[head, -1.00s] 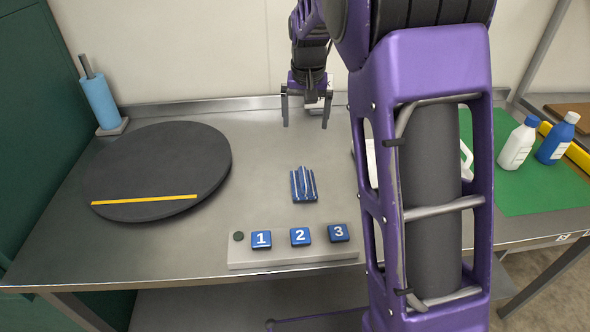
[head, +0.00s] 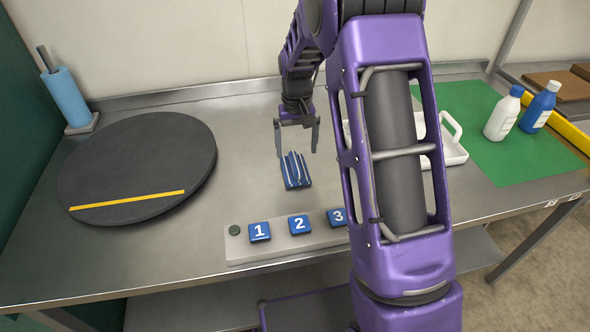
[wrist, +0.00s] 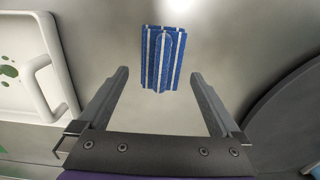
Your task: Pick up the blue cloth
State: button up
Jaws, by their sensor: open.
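The blue cloth (head: 296,171) has white stripes and a raised fold along its middle. It lies on the metal table behind the numbered block. In the wrist view the cloth (wrist: 164,58) is ahead of the fingertips, roughly centred between them. My gripper (head: 298,150) is open and empty, pointing down above and just behind the cloth in the head view. Its two fingers (wrist: 158,75) are wide apart in the wrist view and do not appear to touch the cloth.
A grey block (head: 270,250) with blue buttons 1, 2, 3 stands in front of the cloth. A dark round disc (head: 140,160) is left. A white tray (head: 455,155), partly hidden by my arm, is right. Two bottles (head: 502,116) stand on a green mat (head: 495,160).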

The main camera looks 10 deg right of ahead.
aim_at(295, 161)
jog(key=shift+w+a+f, duration=0.1)
jog(key=shift+w+f, duration=0.05)
jog(key=shift+f, duration=1.6)
jog(key=shift+w+a+f, duration=0.1)
jog(key=shift+w+f, duration=0.05)
jog(key=shift+f, duration=1.6)
jog(key=c, duration=1.1)
